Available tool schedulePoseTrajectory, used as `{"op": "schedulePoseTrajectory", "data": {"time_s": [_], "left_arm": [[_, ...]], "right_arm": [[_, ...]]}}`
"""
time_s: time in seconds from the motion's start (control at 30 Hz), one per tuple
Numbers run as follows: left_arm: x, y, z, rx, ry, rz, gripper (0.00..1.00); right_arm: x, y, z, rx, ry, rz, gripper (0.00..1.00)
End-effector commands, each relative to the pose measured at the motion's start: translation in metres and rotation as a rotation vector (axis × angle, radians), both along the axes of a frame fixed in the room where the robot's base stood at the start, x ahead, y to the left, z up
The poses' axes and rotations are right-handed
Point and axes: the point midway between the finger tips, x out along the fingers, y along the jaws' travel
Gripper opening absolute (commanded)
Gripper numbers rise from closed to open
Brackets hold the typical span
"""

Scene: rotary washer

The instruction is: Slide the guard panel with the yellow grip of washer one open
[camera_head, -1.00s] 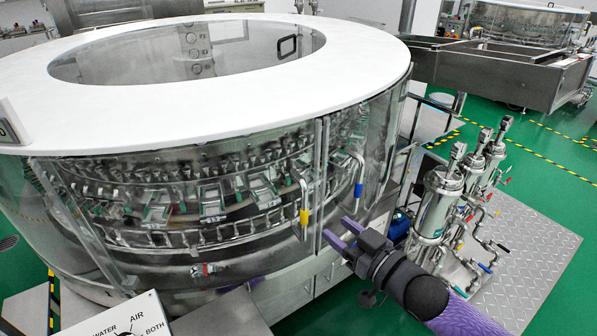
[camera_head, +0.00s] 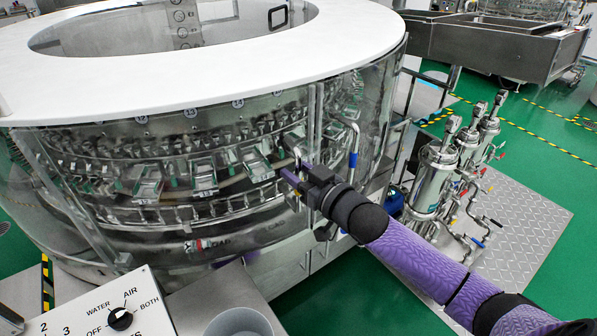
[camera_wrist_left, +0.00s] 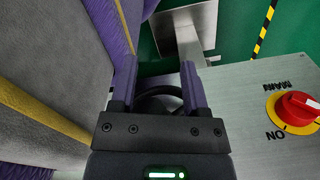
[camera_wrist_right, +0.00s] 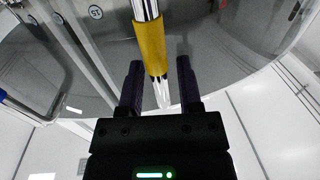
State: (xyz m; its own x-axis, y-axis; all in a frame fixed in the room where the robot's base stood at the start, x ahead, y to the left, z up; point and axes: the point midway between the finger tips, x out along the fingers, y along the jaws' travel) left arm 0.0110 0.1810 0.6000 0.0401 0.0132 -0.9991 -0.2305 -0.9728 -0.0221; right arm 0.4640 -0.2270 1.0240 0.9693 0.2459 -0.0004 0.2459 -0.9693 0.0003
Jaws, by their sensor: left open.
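The yellow grip (camera_wrist_right: 151,48) is a sleeve on a steel bar handle on the clear curved guard panel (camera_wrist_right: 215,55) of the round washer (camera_head: 200,75). In the right wrist view, the bar's bare lower end runs down between the fingers of my right gripper (camera_wrist_right: 160,80). The fingers are apart, with gaps on both sides of the bar. In the head view, my right gripper (camera_head: 286,184) is at the washer's front and mostly hides the yellow grip. My left gripper (camera_wrist_left: 158,80) is open and empty in the left wrist view.
A handle with a blue grip (camera_head: 353,160) stands just right of the yellow one. Steel filter housings (camera_head: 440,175) are on the right. A control box (camera_head: 115,310) is at lower left; a red knob (camera_wrist_left: 297,107) shows in the left wrist view.

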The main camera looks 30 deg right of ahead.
Motion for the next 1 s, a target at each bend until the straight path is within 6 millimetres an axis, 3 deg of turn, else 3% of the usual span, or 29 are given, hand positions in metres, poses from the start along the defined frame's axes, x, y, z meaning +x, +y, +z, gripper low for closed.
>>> {"op": "schedulePoseTrajectory", "data": {"time_s": [0.03, 0.2, 1.0], "left_arm": [[0.0004, -0.0001, 0.0, 0.0, -0.001, 0.0, 0.59], [0.0007, -0.0001, 0.0, 0.0, -0.001, 0.0, 0.59], [0.0007, -0.0001, -0.0001, 0.0, -0.001, 0.001, 0.59]], "right_arm": [[-0.0001, 0.0, 0.0, 0.0, 0.0, 0.0, 0.32], [-0.0002, 0.0, -0.0001, 0.0, 0.0, 0.0, 0.0], [-0.0003, -0.0001, -0.0004, 0.0, 0.0, 0.0, 0.0]]}}
